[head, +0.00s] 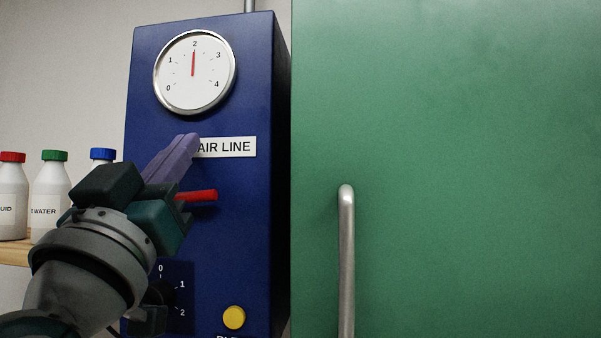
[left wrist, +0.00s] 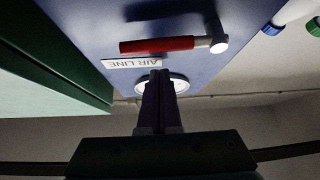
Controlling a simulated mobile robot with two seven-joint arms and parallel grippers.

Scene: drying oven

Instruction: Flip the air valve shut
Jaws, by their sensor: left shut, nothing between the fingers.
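The air valve's red lever (head: 200,196) sticks out level to the right, below the AIR LINE label (head: 232,147) on the blue panel. Its pivot end is hidden behind my left gripper in the head view. The left wrist view shows the whole lever (left wrist: 157,45) and its pale metal pivot (left wrist: 218,43), upside down. My left gripper (head: 188,140) has its purple fingers shut and empty, with the tips at the label's left edge, above the lever in the head view. The fingers (left wrist: 158,76) appear apart from the lever. My right gripper is not in view.
A round gauge (head: 194,72) above the label reads about 2. A dial (head: 170,293) and a yellow button (head: 234,317) sit lower on the panel. A green door (head: 450,150) with a metal handle (head: 347,260) stands at right. Capped bottles (head: 50,195) stand on a shelf at left.

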